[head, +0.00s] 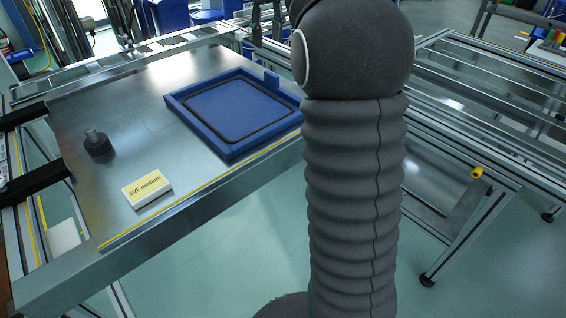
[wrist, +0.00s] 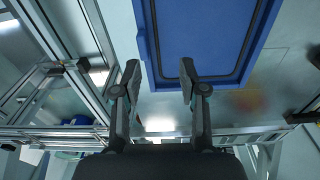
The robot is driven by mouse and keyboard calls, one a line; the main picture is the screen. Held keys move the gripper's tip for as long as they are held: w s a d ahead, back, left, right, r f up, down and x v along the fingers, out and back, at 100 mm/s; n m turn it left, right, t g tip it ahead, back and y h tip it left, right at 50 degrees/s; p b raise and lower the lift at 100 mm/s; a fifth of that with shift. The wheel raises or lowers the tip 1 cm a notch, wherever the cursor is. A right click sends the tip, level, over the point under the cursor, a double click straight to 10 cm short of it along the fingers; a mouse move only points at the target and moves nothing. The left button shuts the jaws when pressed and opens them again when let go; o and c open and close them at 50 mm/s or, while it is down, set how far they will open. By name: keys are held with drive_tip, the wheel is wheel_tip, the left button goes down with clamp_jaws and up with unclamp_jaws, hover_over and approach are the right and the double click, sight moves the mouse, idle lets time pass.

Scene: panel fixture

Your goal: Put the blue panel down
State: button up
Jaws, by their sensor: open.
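The blue panel (head: 237,109) lies flat on the metal table in the head view. It has a raised blue rim, a black seal line running round inside it, and a small upright tab at its far right corner. The panel (wrist: 205,35) also fills the upper middle of the wrist view. My gripper (wrist: 160,74) is open there, its two fingers apart near the panel's lower left corner. The right finger overlaps the panel in the picture. I cannot tell whether either finger touches it. In the head view my own arm hides the gripper.
A yellow-and-white label block (head: 147,189) and a dark round knob-like part (head: 97,143) sit on the table (head: 130,95) left of the panel. A yellow line runs along the near edge. Aluminium rail frames (head: 470,110) stand at right.

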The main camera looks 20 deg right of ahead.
drive_tip(key=s+a+f+m+t, duration=0.1)
drive_tip(key=s+a+f, duration=0.15)
drive_tip(key=s, duration=0.55)
drive_tip(key=s+a+f+m+t, duration=0.15)
drive_tip(key=s+a, duration=0.25)
drive_tip(key=s, duration=0.4)
drive_tip(key=s+a+f+t, duration=0.2)
drive_tip(key=s+f, duration=1.1)
drive_tip(key=shift+s+a+f, duration=0.15)
drive_tip(key=shift+a+f, duration=0.05)
drive_tip(key=shift+a, duration=0.15)
